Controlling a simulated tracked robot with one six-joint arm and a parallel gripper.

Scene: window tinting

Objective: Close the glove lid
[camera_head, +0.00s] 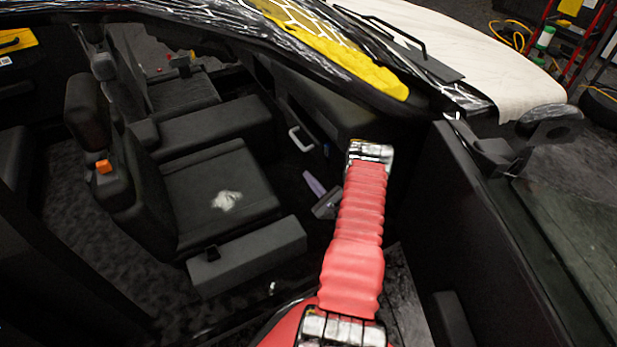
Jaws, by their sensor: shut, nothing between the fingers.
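The glove lid (291,116) appears as a dark panel under the dashboard in the car's front passenger area, with a pale handle (301,139) on it. It seems to stand open, with a dark gap and a small blue patch beside it, but the shadow makes the exact angle hard to tell. My red-sleeved arm reaches in through the door opening and ends in view at a silver joint, to the right of the handle. My gripper itself does not show; it is beyond or behind that joint.
The passenger seat (215,193) has a whitish patch on it. A purple-handled tool (316,187) is in the footwell. The open door (480,230) bounds the right side. The windshield frame and yellow covering (350,62) lie above my arm. An orange buckle (103,167) is at left.

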